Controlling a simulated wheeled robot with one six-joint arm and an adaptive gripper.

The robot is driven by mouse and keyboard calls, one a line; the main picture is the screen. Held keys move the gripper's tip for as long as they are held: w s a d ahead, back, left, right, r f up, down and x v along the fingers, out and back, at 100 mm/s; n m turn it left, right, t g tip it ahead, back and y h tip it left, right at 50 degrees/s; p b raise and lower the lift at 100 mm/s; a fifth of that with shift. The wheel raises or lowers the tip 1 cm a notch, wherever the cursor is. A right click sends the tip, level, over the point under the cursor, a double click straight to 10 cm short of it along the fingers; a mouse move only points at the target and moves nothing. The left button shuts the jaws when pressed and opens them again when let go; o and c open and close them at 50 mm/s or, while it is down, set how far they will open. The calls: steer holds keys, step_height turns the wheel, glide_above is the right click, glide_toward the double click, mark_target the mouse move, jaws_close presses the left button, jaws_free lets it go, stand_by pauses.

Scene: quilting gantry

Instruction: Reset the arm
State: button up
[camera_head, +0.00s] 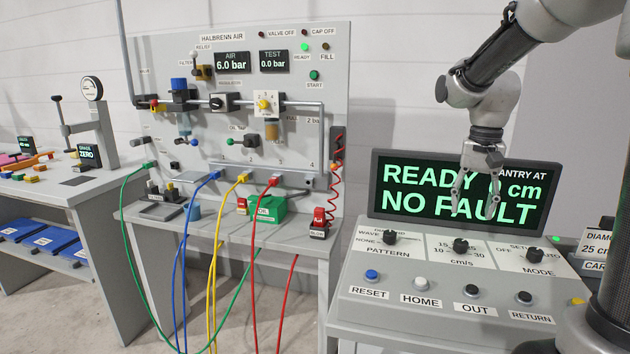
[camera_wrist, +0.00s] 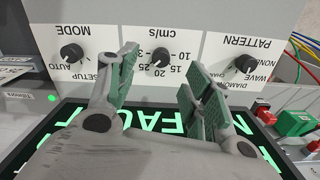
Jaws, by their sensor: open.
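My gripper (camera_head: 475,195) hangs from my arm at the right, in front of the black display (camera_head: 400,198) above the control console (camera_head: 420,318). Its fingers are apart and nothing is between them. The display reads "READY", "GANTRY AT" with a figure partly hidden by my gripper, and "NO FAULT". In the wrist view my gripper (camera_wrist: 160,85) shows two spread fingers with green pads, over the display's edge. Beyond them is the console panel, upside down, with its MODE knob (camera_wrist: 72,54), cm/s knob (camera_wrist: 160,57) and PATTERN knob (camera_wrist: 246,64).
The console has a blue RESET button (camera_head: 372,275), a white HOME button (camera_head: 420,283), and black OUT (camera_head: 471,291) and RETURN (camera_head: 524,298) buttons. An air panel (camera_head: 245,130) with coloured hoses stands left of it. A bench (camera_head: 75,195) with a press is farther left.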

steer(key=s+r+n+t, duration=0.1)
steer(key=s+n+t, duration=0.1)
steer(key=s, duration=0.8)
steer(key=s+a+r+n+t, duration=0.1)
steer(key=s+n, duration=0.3)
steer(key=s, duration=0.6)
steer(key=shift+r+t, duration=0.55)
steer(key=shift+t, duration=0.25)
